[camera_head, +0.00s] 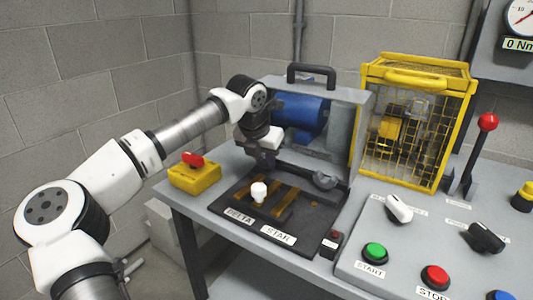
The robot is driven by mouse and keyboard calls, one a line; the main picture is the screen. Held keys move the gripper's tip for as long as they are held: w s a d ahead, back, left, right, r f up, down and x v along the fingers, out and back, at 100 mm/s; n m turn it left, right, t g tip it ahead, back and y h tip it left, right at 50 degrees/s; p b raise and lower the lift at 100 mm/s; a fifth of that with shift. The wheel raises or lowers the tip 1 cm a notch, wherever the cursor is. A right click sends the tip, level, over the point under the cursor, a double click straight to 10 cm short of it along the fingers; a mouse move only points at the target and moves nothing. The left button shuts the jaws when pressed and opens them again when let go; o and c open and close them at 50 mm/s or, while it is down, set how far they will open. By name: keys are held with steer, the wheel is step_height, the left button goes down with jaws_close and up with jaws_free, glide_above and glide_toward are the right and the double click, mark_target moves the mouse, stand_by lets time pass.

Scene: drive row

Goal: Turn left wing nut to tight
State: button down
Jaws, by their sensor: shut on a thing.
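My gripper (268,160) reaches down at the lower left front of the grey motor housing (361,120). It is shut at the left end of a dark bar (297,172), where the left wing nut sits, and the hand hides that nut. The nut's angle cannot be told. At the right end of the bar is a grey U-shaped piece (325,180) that looks like the other wing nut. It stands apart from my gripper.
A dark board with brass bars, a white knob (259,191) and DELTA and STAR labels lies in front. A yellow box with a red knob (194,178) is left of it. A yellow cage (415,125) and a button panel (380,257) are to the right. The gauge (521,18) reads 0 Nm.

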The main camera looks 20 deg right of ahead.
steer(key=m+p, duration=0.1)
steer(key=m+g+p, duration=0.1)
steer(key=m, duration=0.2)
steer(key=shift+w+a+r+h+p, duration=0.2)
steer(key=shift+w+h+p, duration=0.1)
steer(key=shift+h+p, duration=0.1)
steer(key=shift+w+f+m+g+p, duration=0.1)
steer(key=shift+m+g+p, duration=0.4)
steer(key=shift+m, duration=0.3)
steer(key=c, duration=1.2)
jaws_free()
steer(key=shift+c, duration=0.2)
steer(key=v, duration=1.2)
